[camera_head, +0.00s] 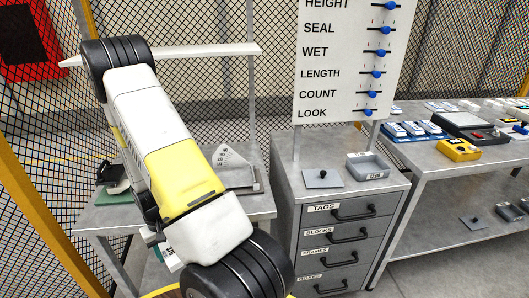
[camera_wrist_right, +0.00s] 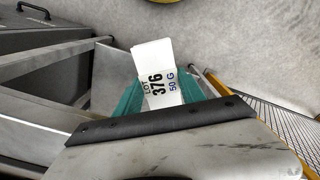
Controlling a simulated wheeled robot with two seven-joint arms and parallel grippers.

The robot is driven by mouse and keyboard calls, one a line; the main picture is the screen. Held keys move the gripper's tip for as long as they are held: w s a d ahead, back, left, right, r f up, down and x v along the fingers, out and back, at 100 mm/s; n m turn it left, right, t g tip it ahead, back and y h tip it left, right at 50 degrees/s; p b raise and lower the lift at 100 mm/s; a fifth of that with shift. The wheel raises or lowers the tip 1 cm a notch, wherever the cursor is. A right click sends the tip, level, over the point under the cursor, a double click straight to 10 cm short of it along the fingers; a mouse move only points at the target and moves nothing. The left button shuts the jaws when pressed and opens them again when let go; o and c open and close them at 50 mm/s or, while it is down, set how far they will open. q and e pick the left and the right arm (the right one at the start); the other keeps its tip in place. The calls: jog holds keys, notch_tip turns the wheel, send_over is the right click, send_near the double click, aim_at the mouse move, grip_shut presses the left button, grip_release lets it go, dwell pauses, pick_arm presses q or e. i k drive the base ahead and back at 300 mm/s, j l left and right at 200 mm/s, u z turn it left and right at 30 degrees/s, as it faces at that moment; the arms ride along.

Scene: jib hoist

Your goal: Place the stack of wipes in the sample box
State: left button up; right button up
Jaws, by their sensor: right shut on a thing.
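My right gripper shows in the right wrist view (camera_wrist_right: 165,95), its teal fingers shut on the stack of wipes (camera_wrist_right: 158,72), a white piece printed "LOT 376 50 G". The grey floor is below it. In the head view my right gripper (camera_head: 160,250) is mostly hidden behind my own arm; only a bit of teal and a white labelled corner show. A small open grey box (camera_head: 368,166) with a white label, seemingly the sample box, stands on the drawer cabinet, apart from the gripper. Its lettering is too small to read. My left gripper is not in view.
A grey plate with a black knob (camera_head: 322,178) lies left of the box. The drawer cabinet (camera_head: 345,235) stands beneath a slider board (camera_head: 350,60). A bench (camera_head: 460,155) with several devices is at right. A side table (camera_head: 105,215) and wire fence are at left.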

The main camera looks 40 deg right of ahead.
aim_at(366, 170)
jog(key=k+l, duration=0.2)
jog(key=l, duration=0.15)
jog(key=k+l+z, duration=0.1)
jog(key=k+l, duration=0.25)
jog(key=l, duration=0.3)
jog(key=k+l+z, duration=0.1)
jog(key=l, duration=0.25)
jog(key=k, duration=0.1)
